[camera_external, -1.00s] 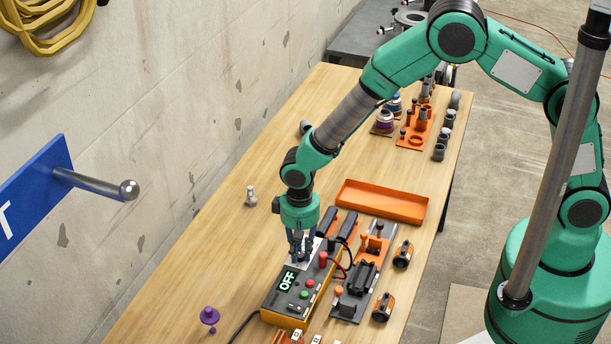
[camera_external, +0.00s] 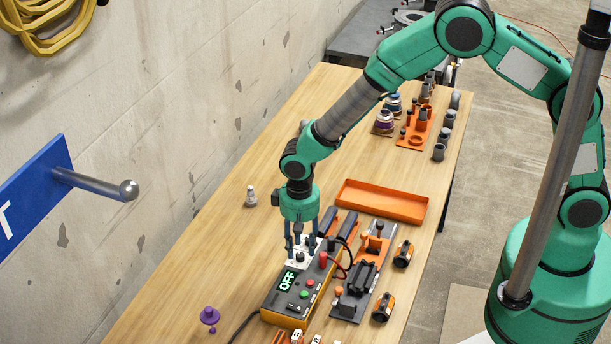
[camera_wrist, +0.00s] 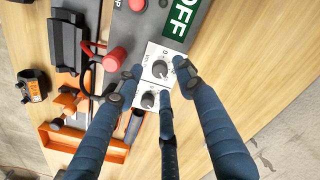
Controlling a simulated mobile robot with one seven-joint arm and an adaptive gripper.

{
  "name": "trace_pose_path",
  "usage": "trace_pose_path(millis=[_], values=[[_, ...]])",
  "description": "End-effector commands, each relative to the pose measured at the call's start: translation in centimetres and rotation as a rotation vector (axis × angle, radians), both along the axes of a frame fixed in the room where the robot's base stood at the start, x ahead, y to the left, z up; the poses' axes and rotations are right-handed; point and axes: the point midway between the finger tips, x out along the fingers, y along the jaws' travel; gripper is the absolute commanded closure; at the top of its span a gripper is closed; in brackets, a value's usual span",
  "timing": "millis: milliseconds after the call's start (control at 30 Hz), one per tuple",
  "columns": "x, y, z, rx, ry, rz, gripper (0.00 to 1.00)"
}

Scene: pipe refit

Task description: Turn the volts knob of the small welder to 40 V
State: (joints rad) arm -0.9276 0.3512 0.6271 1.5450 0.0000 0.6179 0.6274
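The small welder (camera_external: 290,320) is a dark and yellow box near the bench front, with a display (camera_external: 288,281) reading OFF. Its white dial plate (camera_wrist: 172,52) carries two dark knobs: one nearer the display (camera_wrist: 159,69) and one farther away (camera_wrist: 149,99). The lettering beside them is too small to read surely, and I cannot read a setting. My gripper (camera_external: 300,247) points down over the plate. In the wrist view its three fingers (camera_wrist: 161,82) are spread, with the knob nearer the display between their tips; touching is not clear. The fingers hold nothing visible.
Red and green buttons (camera_external: 304,294) and a red plug (camera_external: 323,260) with cables sit on the welder. A dark clamp fixture (camera_external: 358,280) stands right beside it. An orange tray (camera_external: 382,202) lies behind. The bench left of the welder is mostly clear, except a purple piece (camera_external: 209,315).

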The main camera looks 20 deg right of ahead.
Motion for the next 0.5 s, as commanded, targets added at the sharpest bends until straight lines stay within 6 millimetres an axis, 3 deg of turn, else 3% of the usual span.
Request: trace_pose_path(millis=[500], values=[[0.0, 0.1, 8.0, 0.002, -0.002, 0.000, 0.62]])
